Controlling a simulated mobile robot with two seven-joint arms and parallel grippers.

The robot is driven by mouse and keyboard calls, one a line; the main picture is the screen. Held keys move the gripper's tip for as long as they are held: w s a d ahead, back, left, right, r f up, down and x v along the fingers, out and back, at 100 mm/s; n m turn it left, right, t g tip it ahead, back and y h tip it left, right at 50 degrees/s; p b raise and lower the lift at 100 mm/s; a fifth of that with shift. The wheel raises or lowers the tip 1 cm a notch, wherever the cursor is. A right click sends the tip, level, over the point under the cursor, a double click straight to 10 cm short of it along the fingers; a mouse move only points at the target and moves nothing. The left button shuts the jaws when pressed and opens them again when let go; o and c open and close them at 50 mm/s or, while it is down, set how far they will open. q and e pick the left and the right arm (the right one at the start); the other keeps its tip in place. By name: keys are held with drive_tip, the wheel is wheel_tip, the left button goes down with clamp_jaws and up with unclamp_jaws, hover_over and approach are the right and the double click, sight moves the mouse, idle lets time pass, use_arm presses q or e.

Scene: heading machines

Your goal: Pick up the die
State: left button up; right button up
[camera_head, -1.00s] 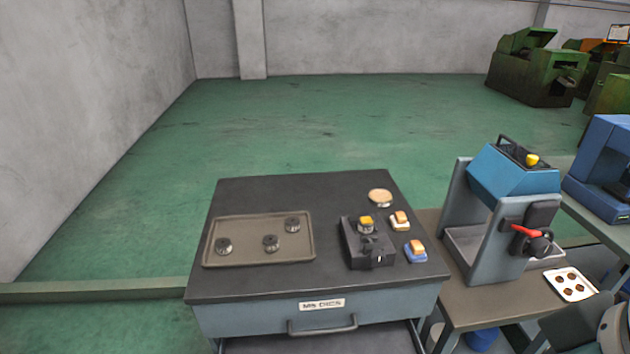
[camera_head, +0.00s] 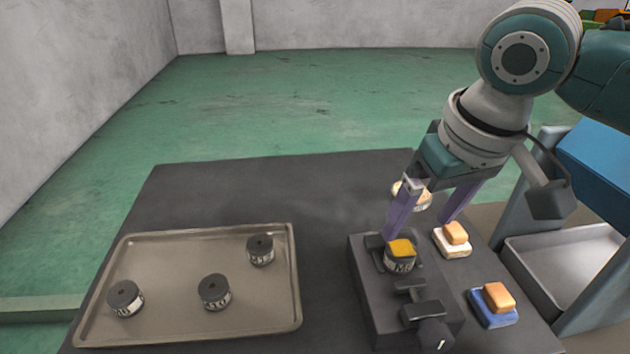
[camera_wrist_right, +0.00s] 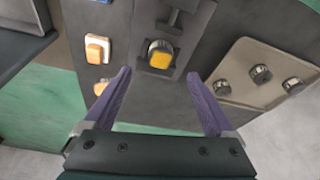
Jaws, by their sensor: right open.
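Several short dark cylinders with pale lettering are in view, and I take them as dies. One with a yellow top (camera_head: 401,254) sits in a black clamp fixture (camera_head: 378,315); it also shows in the right wrist view (camera_wrist_right: 160,56). Three plain-topped dies stand on the tray: left (camera_head: 125,298), middle (camera_head: 214,291) and back right (camera_head: 260,250). My right gripper (camera_head: 420,228) is open and empty, its purple fingers above and just behind the yellow-topped die. In the right wrist view the gripper (camera_wrist_right: 165,85) has that die ahead between its fingertips. My left gripper is not in view.
The shallow metal tray (camera_head: 200,335) lies left on the dark table (camera_head: 330,185). Right of the fixture are a white block with an orange top (camera_head: 453,241) and a blue one (camera_head: 493,307). A round pale disc (camera_head: 418,196) is behind the gripper. A blue machine (camera_head: 600,160) stands right.

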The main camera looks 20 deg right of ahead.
sight(401, 248)
drive_tip(key=x, duration=0.7)
drive_tip(key=shift+b, duration=0.4)
clamp_jaws()
drive_tip(key=shift+r, duration=0.1)
idle(0.3)
